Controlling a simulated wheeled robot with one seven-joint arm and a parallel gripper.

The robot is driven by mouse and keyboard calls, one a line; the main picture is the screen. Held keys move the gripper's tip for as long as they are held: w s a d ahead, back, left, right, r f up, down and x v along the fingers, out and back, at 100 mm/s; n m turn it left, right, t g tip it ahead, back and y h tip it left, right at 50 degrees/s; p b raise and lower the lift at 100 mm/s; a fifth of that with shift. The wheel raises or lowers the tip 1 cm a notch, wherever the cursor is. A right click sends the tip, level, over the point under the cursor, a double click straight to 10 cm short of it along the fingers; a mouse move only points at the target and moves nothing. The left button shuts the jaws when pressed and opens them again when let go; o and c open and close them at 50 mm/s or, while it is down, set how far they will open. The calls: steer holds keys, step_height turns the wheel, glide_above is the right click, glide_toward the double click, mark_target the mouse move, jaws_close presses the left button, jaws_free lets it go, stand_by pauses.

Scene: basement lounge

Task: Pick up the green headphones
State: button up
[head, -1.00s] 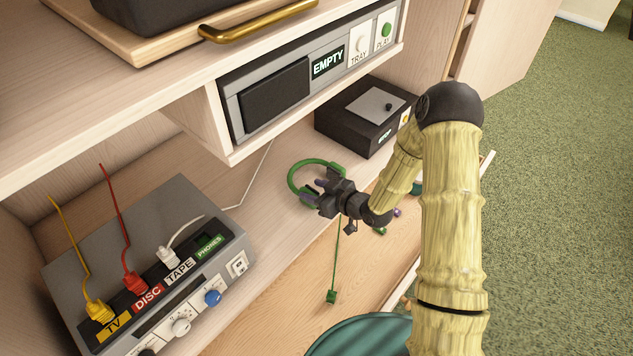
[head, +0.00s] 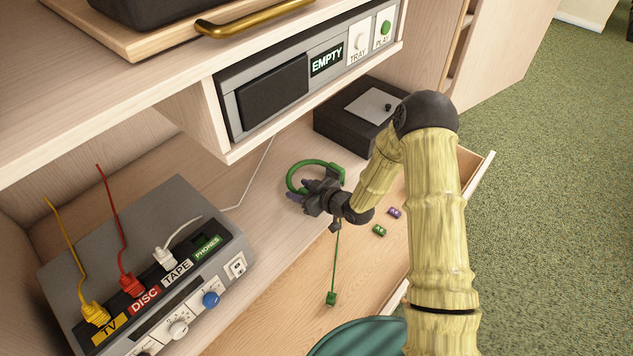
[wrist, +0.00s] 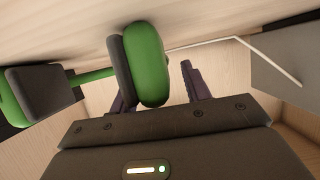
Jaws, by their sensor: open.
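The green headphones (head: 292,174) lie on the wooden shelf, their band curving behind my gripper in the head view. A thin green cord hangs from them to a green plug (head: 331,298). My gripper (head: 300,193) is open at the near side of the headphones. In the wrist view, one green ear cup (wrist: 148,64) with a dark pad covers part of the left finger; the right finger (wrist: 189,80) stands apart from it, with a gap. The other cup (wrist: 40,92) is at the left. Whether the near cup is fully between the fingers is unclear.
A grey box with coloured plugs (head: 130,240) stands at the left. A black box (head: 345,125) is behind the headphones, and the player (head: 272,98) sits above under an upper shelf. An open drawer (head: 392,262) below holds small green and purple items.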

steer(key=shift+c, duration=0.5)
jaws_close()
steer(key=shift+r, duration=0.1)
step_height(320, 180, up, 10)
steer(key=shift+f+p, duration=0.1)
steer(key=shift+p, duration=1.05)
